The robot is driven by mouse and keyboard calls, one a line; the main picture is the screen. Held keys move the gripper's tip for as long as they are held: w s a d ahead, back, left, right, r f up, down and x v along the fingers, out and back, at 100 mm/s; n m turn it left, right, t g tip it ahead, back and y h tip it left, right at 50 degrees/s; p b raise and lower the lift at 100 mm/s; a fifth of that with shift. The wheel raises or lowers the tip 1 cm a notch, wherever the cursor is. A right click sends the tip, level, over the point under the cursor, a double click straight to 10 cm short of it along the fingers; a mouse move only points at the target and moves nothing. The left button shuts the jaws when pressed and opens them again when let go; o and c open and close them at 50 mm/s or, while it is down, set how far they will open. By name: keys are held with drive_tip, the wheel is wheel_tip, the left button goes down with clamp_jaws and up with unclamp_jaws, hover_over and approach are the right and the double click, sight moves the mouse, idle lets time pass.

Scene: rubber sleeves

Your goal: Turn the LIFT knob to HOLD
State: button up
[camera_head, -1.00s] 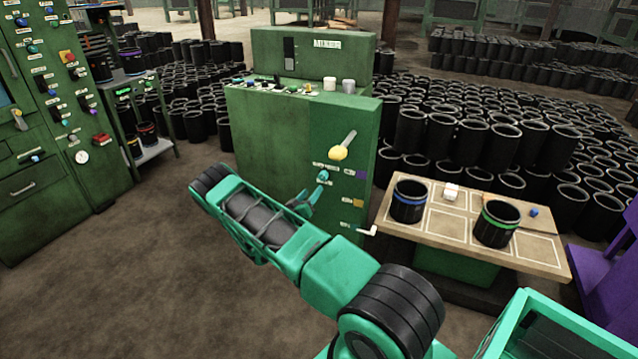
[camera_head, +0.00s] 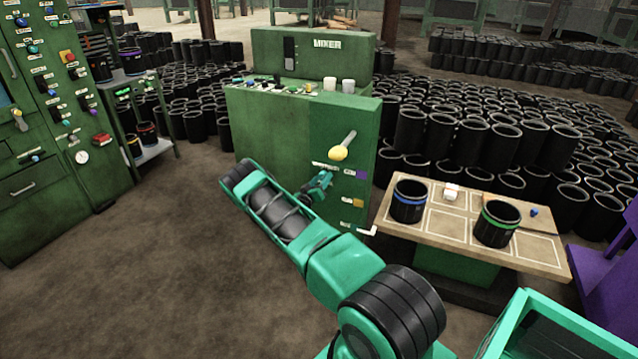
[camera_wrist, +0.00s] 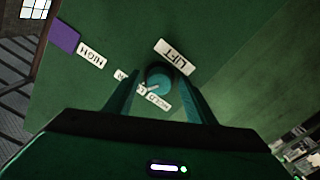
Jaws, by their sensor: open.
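The LIFT knob (camera_wrist: 158,79) is a small round teal knob on the green mixer cabinet's panel, in the middle of the wrist view. Its white LIFT label (camera_wrist: 174,57) sits above it in that view, appearing upside down. A HIGH label (camera_wrist: 92,55) lies to the left; two labels closer to the knob are partly covered or hard to read. My gripper (camera_wrist: 159,88) is open, with one finger on each side of the knob; I cannot tell whether they touch it. In the head view my gripper (camera_head: 321,183) is at the panel and hides the knob.
A white bracket (camera_head: 366,230) sticks out lower down. A wooden table (camera_head: 430,228) with black sleeves stands to the right. Floor at left is open.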

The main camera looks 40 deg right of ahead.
drive_tip(key=c, duration=1)
drive_tip(key=shift+a, duration=0.1)
drive_tip(key=shift+c, duration=0.2)
drive_tip(key=shift+n, duration=0.3)
drive_tip(key=n, duration=0.5)
drive_tip(key=shift+w+r, duration=0.1)
drive_tip(key=n, duration=0.6)
drive_tip(key=shift+n, duration=0.3)
